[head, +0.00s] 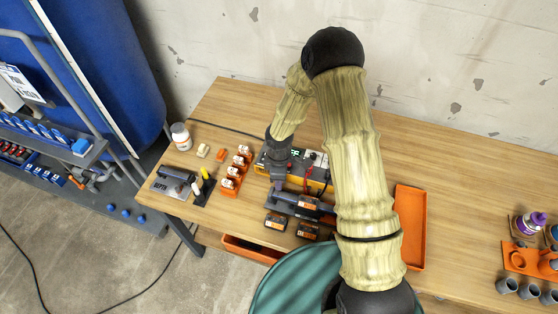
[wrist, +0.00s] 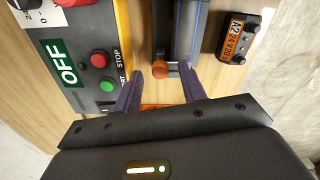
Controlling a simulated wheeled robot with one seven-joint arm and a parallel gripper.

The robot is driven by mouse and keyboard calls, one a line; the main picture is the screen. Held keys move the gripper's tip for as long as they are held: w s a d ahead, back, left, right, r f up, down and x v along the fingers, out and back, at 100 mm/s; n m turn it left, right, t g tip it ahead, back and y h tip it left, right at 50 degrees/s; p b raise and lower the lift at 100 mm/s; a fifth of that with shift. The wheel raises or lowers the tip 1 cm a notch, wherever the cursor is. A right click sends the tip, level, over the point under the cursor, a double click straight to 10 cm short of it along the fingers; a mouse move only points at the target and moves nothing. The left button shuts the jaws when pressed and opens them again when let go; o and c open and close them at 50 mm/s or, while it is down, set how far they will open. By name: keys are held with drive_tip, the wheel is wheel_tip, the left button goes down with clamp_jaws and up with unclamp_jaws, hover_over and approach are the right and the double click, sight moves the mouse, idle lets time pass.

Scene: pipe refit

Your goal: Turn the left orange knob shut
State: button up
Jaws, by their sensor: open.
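A small round orange knob (wrist: 160,69) shows in the wrist view, at the end of a dark grey body with blue lines (wrist: 190,30). Whether it is the left one of several knobs I cannot tell. My gripper (wrist: 161,74) is open, with one finger on each side of the knob and a gap to its left; the right fingertip is close to it, and contact is unclear. In the head view my gripper (head: 277,184) points down beside the dark grey body (head: 297,203); the knob cannot be made out there.
A black battery with an orange label (wrist: 236,52) lies to the right. An orange tray (head: 411,228) and orange blocks (head: 233,178) are on the bench.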

wheel_tip(320, 180, up, 17)
drive_tip(key=shift+f+b, duration=0.15)
drive_tip(key=shift+b, duration=0.2)
drive_tip(key=shift+d, duration=0.1)
idle(0.4)
drive_tip(key=s+d+r+m+t, duration=0.1)
drive_tip(key=s+d+r+m, duration=0.2)
drive_tip(key=s+d+m, duration=0.3)
drive_tip(key=s+d+r+m+t, duration=0.1)
drive_tip(key=s+d+r+m, duration=0.3)
drive_tip(key=s+d+m, duration=0.3)
drive_tip(key=m, duration=0.3)
drive_tip(key=shift+m+t, duration=0.3)
drive_tip(key=shift+m, duration=0.1)
drive_tip(key=shift+c, duration=0.5)
idle(0.7)
